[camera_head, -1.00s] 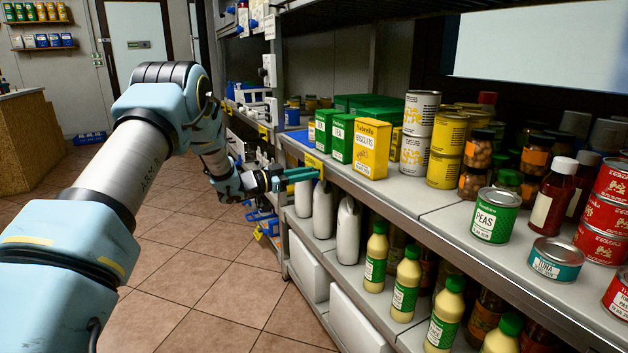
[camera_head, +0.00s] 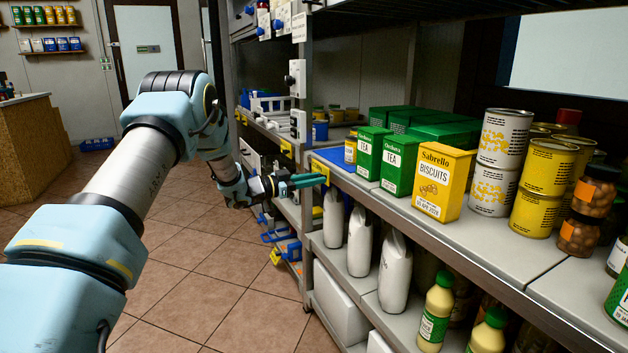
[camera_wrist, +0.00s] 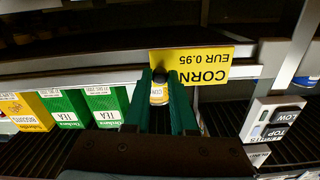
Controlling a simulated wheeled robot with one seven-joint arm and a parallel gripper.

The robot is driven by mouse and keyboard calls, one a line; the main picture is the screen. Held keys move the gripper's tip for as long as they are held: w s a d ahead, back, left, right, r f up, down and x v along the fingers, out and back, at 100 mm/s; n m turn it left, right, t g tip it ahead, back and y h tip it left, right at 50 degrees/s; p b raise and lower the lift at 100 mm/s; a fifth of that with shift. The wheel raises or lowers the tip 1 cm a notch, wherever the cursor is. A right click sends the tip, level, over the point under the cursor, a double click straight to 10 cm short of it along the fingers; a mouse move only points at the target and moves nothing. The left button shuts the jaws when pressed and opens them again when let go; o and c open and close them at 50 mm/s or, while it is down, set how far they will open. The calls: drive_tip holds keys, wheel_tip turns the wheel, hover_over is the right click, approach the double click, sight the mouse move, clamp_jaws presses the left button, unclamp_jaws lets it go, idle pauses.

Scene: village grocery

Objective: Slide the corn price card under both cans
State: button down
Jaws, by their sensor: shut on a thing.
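My gripper (camera_head: 308,181) is shut on the yellow corn price card (camera_head: 320,168), just off the shelf's front edge. In the wrist view the card (camera_wrist: 205,66) reads "CORN EUR 0.95" upside down, above the green fingertips (camera_wrist: 170,88). Two white cans with yellow print stand stacked on the shelf, the upper can (camera_head: 503,137) on the lower can (camera_head: 492,191), right of the biscuit tin. Their print is too small to read as corn. My gripper is well left of these cans and apart from them. The card's far side is hidden.
A yellow biscuit tin (camera_head: 441,183) and green tea tins (camera_head: 399,164) stand between my gripper and the white cans. Stacked yellow cans (camera_head: 543,184) are just right of them. A small jar (camera_head: 350,150) stands by the blue mat. Bare shelf (camera_head: 480,245) lies in front.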

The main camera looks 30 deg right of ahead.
drive_tip(key=c, duration=0.7)
unclamp_jaws()
drive_tip(key=a, duration=1)
drive_tip(key=shift+w+a, duration=0.25)
drive_tip(key=shift+a, duration=0.15)
drive_tip(key=shift+w, duration=0.1)
